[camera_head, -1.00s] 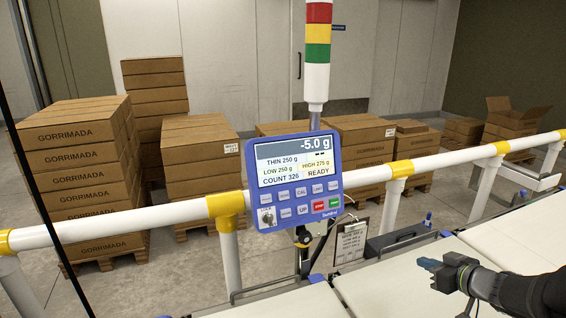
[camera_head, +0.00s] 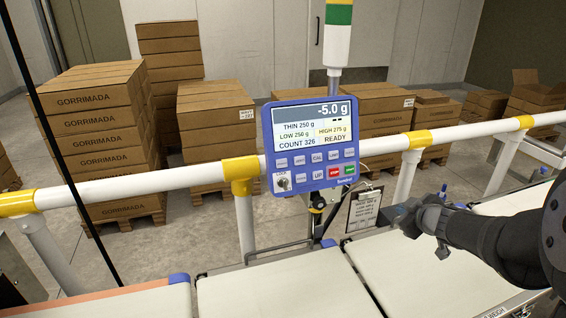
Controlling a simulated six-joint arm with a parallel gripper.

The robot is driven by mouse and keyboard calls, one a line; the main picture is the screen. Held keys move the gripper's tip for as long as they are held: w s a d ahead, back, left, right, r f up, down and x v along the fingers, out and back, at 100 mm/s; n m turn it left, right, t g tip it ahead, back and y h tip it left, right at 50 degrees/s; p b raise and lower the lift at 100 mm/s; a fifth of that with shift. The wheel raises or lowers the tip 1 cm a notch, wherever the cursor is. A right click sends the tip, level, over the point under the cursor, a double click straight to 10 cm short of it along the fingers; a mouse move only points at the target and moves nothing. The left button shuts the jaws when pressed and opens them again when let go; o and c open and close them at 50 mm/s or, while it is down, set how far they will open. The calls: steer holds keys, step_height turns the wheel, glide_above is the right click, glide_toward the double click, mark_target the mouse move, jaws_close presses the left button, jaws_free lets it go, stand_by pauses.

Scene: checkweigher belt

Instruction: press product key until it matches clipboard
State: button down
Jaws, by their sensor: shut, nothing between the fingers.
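The blue control panel (camera_head: 316,143) is mounted at the white rail. Its screen (camera_head: 312,127) reads -5.0 g, THIN 250 g, LOW 250 g, HIGH 275 g, COUNT 326, READY. Below are rows of grey keys, a red key (camera_head: 334,172), a green key (camera_head: 350,170) and a key switch (camera_head: 282,182). The key labels are mostly too small to read. A clipboard (camera_head: 364,209) with a printed sheet hangs below and right of the panel; its text is too small to read surely. My gripper (camera_head: 402,216) is shut and empty, right of the clipboard and apart from the panel, above the belt.
White belts (camera_head: 285,292) run across the front. A white rail with yellow joints (camera_head: 238,172) crosses behind them. A signal tower (camera_head: 337,35) stands above the panel. Stacked cartons (camera_head: 95,125) stand on pallets beyond the rail. Space between gripper and panel holds the clipboard.

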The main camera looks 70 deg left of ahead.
mark_target(282, 167)
steer(key=s+a+r+n+t+h, duration=0.1)
steer(key=s+a+r+n+t, duration=0.2)
steer(key=s, duration=0.4)
steer(key=s+a+r+n+t, duration=0.1)
steer(key=s+a+r+n, duration=0.25)
steer(key=s+a, duration=0.2)
steer(key=s+d+r+n+t+h, duration=0.1)
steer(key=s+d+r+n, duration=0.1)
steer(key=s, duration=0.6)
steer(key=s+d+r+n+t, duration=0.2)
steer(key=s+r, duration=0.3)
steer(key=s, duration=0.4)
steer(key=shift+n+h, duration=0.4)
steer(key=shift+n, duration=0.45)
steer(key=shift+a, duration=0.1)
steer(key=a+f, duration=0.2)
steer(key=a, duration=0.6)
steer(key=shift+a+f, duration=0.15)
steer(key=shift+f, duration=0.05)
steer(key=shift+a, duration=0.1)
steer(key=shift+a+f, duration=0.1)
steer(key=shift+a, duration=0.2)
